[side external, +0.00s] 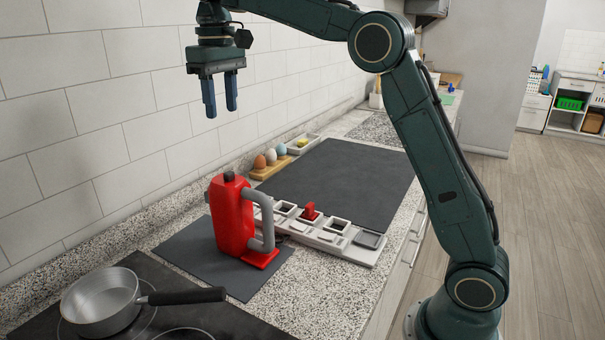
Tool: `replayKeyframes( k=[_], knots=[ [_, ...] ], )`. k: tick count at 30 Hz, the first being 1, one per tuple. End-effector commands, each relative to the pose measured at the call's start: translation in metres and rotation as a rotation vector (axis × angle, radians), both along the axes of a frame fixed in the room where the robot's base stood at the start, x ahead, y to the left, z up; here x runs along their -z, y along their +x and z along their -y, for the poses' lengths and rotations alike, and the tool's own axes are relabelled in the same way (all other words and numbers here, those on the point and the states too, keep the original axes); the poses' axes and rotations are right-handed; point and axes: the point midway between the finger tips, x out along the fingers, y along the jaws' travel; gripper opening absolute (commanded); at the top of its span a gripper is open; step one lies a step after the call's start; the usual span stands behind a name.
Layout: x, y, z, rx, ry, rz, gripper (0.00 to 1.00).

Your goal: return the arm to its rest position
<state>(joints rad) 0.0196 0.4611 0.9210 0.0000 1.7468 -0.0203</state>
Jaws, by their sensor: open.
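My gripper (220,107) hangs in the air at the upper left of the side external view, near the tiled wall. Its two blue fingers point down with a gap between them, and nothing is held. It is well above the counter, over the area of a red jug-like thing with a grey handle (232,215). My arm bends up and over from its base at the lower right.
The red thing stands on a dark mat (196,252). A pan (101,302) sits on the hob at the front left. A white tray with compartments (336,241) lies beside a large dark mat (345,178). Several egg-shaped things (271,157) stand on a wooden holder by the wall.

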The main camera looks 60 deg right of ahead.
Motion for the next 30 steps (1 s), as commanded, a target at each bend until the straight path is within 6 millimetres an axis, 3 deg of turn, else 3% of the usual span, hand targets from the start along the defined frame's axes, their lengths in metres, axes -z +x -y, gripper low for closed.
replayKeyframes(
  k=[8,16,30],
  knots=[
    [-0.013,-0.034,-0.002,0.0,-0.001,0.058,0.42],
    [-0.017,-0.085,-0.004,0.0,-0.002,0.136,0.42],
    [0.008,-0.182,-0.007,0.0,-0.002,0.275,0.42]
  ],
)
